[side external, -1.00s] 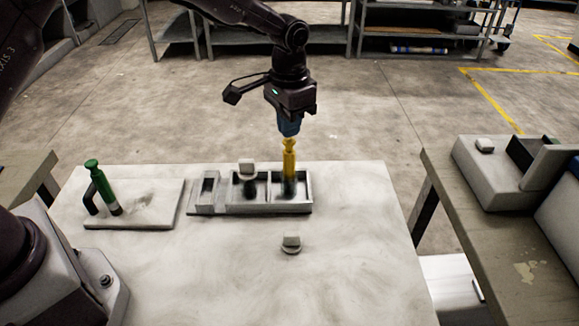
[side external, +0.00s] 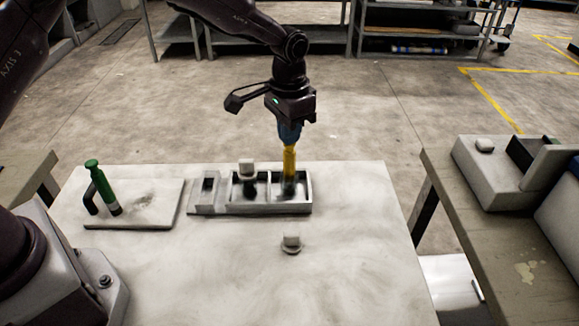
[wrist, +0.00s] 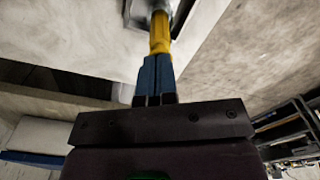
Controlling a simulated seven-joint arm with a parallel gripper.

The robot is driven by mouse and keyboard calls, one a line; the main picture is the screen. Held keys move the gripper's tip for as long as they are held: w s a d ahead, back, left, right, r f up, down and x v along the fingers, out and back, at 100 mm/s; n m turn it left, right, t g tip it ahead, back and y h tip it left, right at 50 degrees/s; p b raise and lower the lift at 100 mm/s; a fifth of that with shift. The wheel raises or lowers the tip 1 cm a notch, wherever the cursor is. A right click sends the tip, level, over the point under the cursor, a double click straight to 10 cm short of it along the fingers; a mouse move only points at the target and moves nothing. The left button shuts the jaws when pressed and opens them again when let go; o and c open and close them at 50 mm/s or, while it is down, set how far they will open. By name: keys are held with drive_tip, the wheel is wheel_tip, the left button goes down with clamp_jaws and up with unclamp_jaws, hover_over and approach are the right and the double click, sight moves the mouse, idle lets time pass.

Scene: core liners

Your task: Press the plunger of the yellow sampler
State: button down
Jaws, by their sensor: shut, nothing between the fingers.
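The yellow sampler (side external: 289,163) stands upright in the right compartment of the grey tray (side external: 262,210). Its dark lower end is inside the compartment. My gripper (side external: 289,143) is shut and directly above the sampler, with its blue fingertips at the sampler's top. The top of the plunger is hidden behind the fingers. In the wrist view the closed blue fingers (wrist: 157,62) meet the top of the yellow sampler (wrist: 160,35), with nothing held between them.
A green sampler (side external: 103,187) leans in a dark holder on a pale board (side external: 150,205) at left. The front table surface is otherwise clear.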

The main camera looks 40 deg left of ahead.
drive_tip(key=shift+s+f, duration=0.15)
drive_tip(key=shift+f, duration=0.55)
drive_tip(key=shift+r, duration=3.65)
drive_tip(key=s+a+r+n+t, duration=0.1)
drive_tip(key=s+r, duration=0.3)
drive_tip(key=s, duration=0.5)
drive_tip(key=s+a+r+n+t, duration=0.1)
drive_tip(key=s+a+r, duration=0.3)
drive_tip(key=s, duration=0.6)
drive_tip(key=s+a+r+n+t, duration=0.1)
drive_tip(key=s+a+r+t, duration=0.2)
drive_tip(key=s+r, duration=0.3)
drive_tip(key=s, duration=0.3)
drive_tip(key=shift+s+a+t, duration=0.25)
drive_tip(key=shift+s+t, duration=0.05)
drive_tip(key=shift+s, duration=0.1)
